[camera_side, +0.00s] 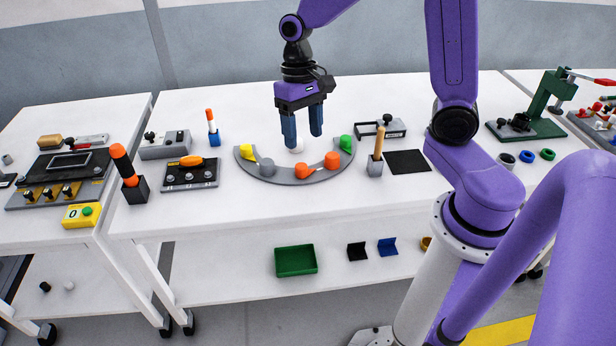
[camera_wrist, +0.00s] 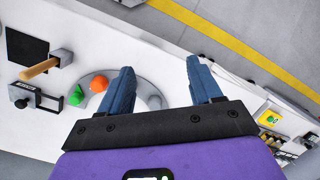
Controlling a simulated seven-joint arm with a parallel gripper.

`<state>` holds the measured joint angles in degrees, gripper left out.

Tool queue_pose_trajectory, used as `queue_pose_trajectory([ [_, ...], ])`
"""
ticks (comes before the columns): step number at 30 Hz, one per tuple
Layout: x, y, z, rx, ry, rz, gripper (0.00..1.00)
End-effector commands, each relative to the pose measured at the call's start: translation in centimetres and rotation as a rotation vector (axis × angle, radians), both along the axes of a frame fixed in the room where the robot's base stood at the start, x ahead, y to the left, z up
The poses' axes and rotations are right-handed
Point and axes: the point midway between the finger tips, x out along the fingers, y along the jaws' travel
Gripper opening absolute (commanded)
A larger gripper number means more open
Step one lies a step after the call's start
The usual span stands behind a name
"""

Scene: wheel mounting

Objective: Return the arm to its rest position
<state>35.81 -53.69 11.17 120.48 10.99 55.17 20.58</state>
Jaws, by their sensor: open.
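My gripper (camera_side: 303,125) has blue fingers and is open and empty. In the side view it hangs pointing down above the grey curved holder (camera_side: 290,179) on the white table. The holder carries a yellow piece (camera_side: 247,151), a grey piece (camera_side: 267,167), orange pieces (camera_side: 331,160) and a green piece (camera_side: 346,143). A small white round thing (camera_side: 297,149) shows just below the fingers; I cannot tell its exact place. In the wrist view the open fingers (camera_wrist: 160,88) also show, with part of the holder behind and between them.
A wooden-handled tool stands in a grey block (camera_side: 375,167) right of the holder, beside a black mat (camera_side: 407,161). An orange-handled tool in a black block (camera_side: 135,189) and a black knob panel (camera_side: 190,174) stand left. A green press (camera_side: 545,105) stands far right. The front table strip is clear.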

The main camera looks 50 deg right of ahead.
Motion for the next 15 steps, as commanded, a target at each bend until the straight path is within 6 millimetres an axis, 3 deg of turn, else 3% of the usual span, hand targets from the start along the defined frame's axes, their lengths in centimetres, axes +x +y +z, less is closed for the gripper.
queue_pose_trajectory([
  [6,-5.8,2.3,1.4,-0.006,-0.065,0.348,0.64],
  [15,-13.7,3.0,2.3,-0.003,-0.152,0.82,0.64],
])
